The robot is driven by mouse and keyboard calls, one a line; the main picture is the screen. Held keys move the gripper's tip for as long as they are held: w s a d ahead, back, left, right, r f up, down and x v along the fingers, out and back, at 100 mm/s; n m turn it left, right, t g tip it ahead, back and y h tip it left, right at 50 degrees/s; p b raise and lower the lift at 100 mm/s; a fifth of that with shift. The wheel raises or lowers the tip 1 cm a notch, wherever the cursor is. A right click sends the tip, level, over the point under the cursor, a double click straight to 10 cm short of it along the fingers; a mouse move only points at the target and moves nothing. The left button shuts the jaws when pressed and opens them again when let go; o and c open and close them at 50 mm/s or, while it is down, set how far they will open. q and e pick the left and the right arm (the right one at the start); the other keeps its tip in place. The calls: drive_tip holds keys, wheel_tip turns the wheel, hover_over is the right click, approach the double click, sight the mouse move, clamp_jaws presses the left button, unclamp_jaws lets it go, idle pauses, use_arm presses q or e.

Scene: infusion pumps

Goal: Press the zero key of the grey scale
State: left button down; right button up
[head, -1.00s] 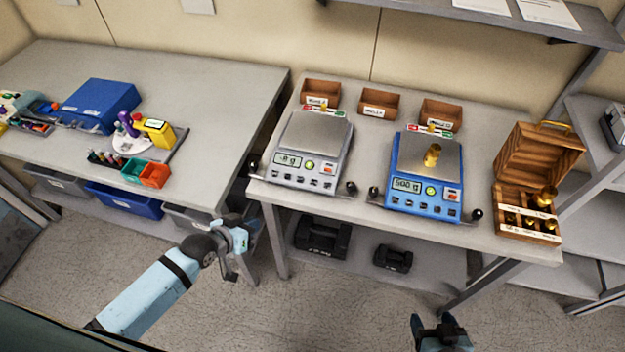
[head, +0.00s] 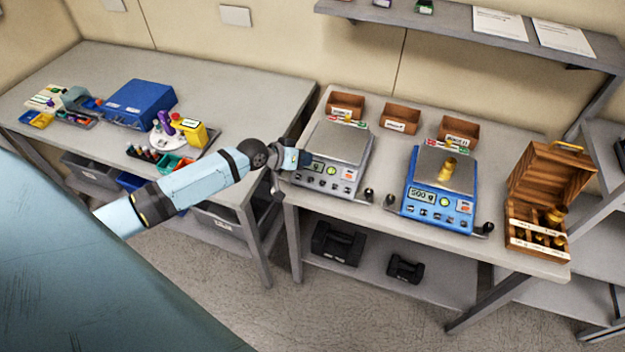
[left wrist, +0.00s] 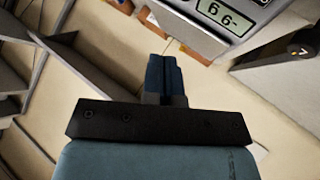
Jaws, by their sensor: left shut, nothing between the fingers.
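The grey scale (head: 340,143) stands on the right-hand table, with its display and a row of keys on its front panel (head: 325,178). My right gripper is out of view.
A blue scale (head: 436,205) with a brass weight (head: 447,170) on its pan stands to the right. Beyond it is an open wooden weight box (head: 540,195). Small brown bins (head: 400,118) line the back. A shelf (head: 470,30) hangs above. A second table (head: 235,85) is at left.

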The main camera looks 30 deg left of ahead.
use_arm(q)
drive_tip(key=shift+f, duration=0.1)
drive_tip(key=b, duration=0.4)
hover_over(308, 182)
drive_tip(key=f, duration=0.6)
drive_tip(key=shift+s+f, duration=0.25)
drive_tip(key=shift+s, duration=0.05)
drive_tip(key=shift+w+f+b, duration=0.2)
drive_tip(key=shift+f+b, duration=0.45)
drive_tip(key=shift+b, duration=0.1)
drive_tip(key=shift+w+a+f, duration=0.1)
drive_tip(key=shift+f, duration=0.15)
idle(0.4)
